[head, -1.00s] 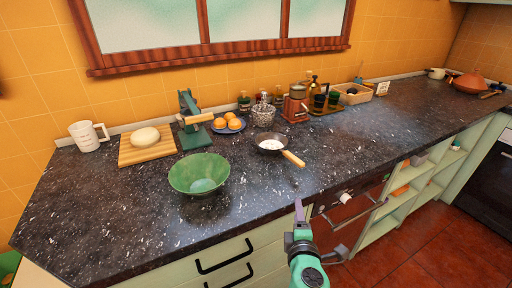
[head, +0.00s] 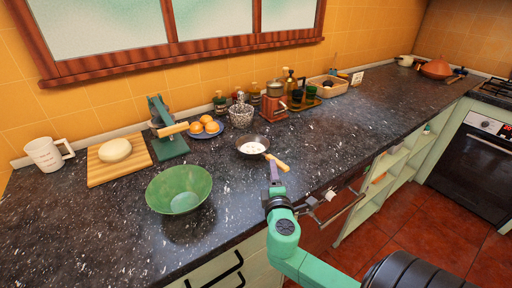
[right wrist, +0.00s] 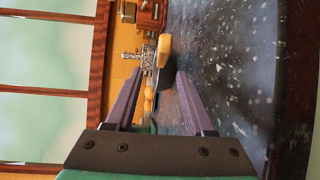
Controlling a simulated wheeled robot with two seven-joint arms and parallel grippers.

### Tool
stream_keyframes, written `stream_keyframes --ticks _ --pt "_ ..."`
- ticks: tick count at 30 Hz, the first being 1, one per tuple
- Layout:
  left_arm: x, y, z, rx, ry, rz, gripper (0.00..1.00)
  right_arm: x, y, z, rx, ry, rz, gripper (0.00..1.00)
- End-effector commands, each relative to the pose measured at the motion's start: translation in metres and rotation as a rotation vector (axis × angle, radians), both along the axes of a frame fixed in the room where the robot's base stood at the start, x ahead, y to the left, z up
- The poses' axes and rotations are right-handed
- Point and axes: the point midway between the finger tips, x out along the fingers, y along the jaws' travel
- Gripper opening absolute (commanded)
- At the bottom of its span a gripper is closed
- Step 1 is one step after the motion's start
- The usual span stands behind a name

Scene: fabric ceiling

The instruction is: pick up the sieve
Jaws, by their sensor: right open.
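The sieve (head: 252,145), a shallow dark bowl with a light mesh-like inside and a wooden handle (head: 277,162), sits on the dark speckled counter in the head view. Its handle points toward the front right. In the right wrist view the wooden handle (right wrist: 164,50) shows just beyond the fingertips, between the two finger lines. My right gripper (head: 274,168) is at the front of the sieve, close to the handle. Its purple fingers (right wrist: 159,75) are open with nothing clearly between them. Whether a finger touches the handle cannot be told. My left gripper is not in view.
A green bowl (head: 180,190) stands left of my right gripper. Behind the sieve are a patterned cup (head: 241,115), a red grinder (head: 274,104) and a plate of oranges (head: 205,127). The counter (head: 345,128) to the right of the sieve is clear.

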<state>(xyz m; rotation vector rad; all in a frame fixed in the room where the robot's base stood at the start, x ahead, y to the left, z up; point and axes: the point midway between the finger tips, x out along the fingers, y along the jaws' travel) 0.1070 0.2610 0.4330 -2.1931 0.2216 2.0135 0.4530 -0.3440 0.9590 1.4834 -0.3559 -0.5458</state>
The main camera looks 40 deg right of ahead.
Motion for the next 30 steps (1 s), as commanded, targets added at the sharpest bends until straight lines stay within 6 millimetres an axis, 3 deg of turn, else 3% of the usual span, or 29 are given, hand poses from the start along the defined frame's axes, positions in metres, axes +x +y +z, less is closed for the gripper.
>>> stream_keyframes --ticks 12,18,19,21,23,30 --pt "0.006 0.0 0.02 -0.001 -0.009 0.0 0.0 0.052 -0.037 -0.005 0.001 -0.001 -0.001 0.54" --pt "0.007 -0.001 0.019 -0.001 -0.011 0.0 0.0 0.053 -0.038 -0.008 0.002 0.0 0.0 0.54" --pt "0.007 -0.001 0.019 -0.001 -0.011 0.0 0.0 0.053 -0.038 -0.008 0.002 0.0 0.0 0.46" --pt "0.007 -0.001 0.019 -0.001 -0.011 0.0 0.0 0.053 -0.038 -0.008 0.001 0.0 0.0 0.19" --pt "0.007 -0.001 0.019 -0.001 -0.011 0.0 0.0 0.053 -0.038 -0.008 0.001 0.0 0.0 0.0" --pt "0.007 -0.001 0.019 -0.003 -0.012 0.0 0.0 0.053 -0.038 -0.007 0.002 -0.001 0.0 0.0"
